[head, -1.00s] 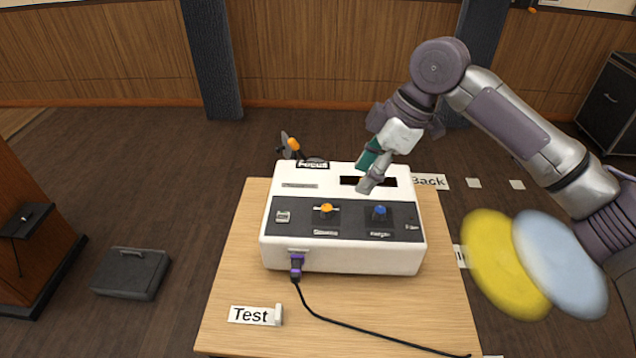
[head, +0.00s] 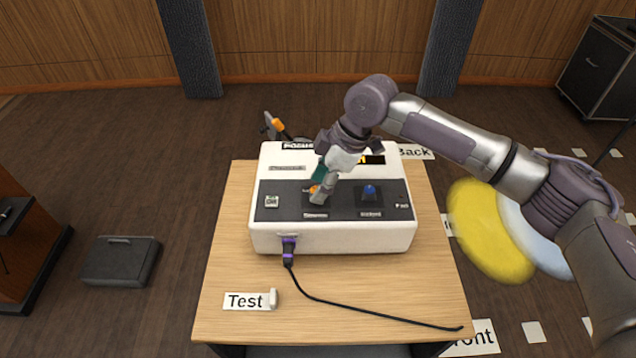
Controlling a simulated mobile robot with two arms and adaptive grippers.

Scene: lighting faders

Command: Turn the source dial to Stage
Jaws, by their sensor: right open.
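The white control box (head: 330,237) with a dark front panel stands on a wooden table. A dark display (head: 375,160) with a lit orange mark is partly covered by my arm. My left gripper is not in view.
A purple plug (head: 289,250) with a black cable (head: 370,318) leads across the wooden table (head: 235,270). A Test label (head: 245,301) lies at the front left. A blurred yellow disc (head: 487,232) is right of the table. A dark case (head: 121,261) lies on the floor.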

